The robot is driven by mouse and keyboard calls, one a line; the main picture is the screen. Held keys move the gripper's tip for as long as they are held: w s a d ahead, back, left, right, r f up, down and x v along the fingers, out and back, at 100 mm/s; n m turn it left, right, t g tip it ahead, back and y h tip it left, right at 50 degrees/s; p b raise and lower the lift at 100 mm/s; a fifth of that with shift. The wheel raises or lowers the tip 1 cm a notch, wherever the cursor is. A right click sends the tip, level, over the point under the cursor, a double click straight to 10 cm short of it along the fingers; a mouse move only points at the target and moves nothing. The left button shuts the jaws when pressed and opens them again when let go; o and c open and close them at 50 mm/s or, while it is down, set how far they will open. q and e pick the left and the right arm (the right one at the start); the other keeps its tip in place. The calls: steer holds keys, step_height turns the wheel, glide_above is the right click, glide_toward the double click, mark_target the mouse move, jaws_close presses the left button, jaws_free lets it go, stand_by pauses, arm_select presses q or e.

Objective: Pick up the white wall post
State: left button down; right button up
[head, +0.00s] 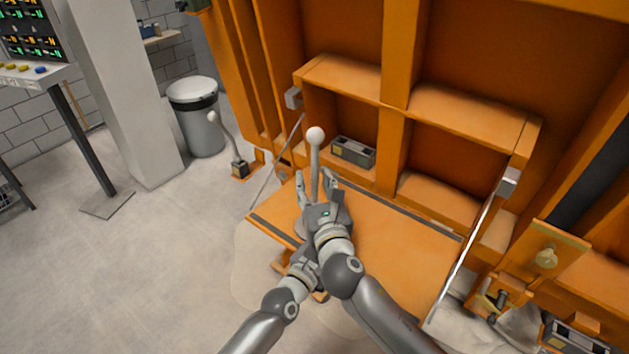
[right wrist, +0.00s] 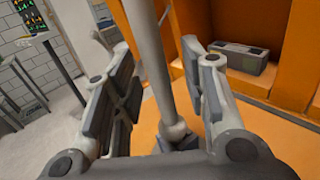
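A pale upright post with a round white ball on top (head: 316,136) stands at the left part of the orange tilted panel (head: 385,245). My right gripper (head: 315,180) is around the post's lower shaft, with one finger on each side. In the right wrist view the grey-white shaft (right wrist: 177,70) runs between the two spread fingers, with a visible gap to the left finger. Its rounded foot is low in the picture, near the palm. My left arm comes in from the lower left, and its gripper is mostly hidden behind my right wrist.
A white square column (head: 120,90) and a white-lidded grey bin (head: 197,115) stand at the back left. A ball-topped lever (head: 215,118) is left of the panel. A grey box (head: 354,152) sits in the orange frame. Thin struts flank the panel.

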mark_target(318, 142)
steer(key=shift+w, duration=0.15)
jaws_close()
stand_by(0.4)
steer(key=shift+r, duration=6.4)
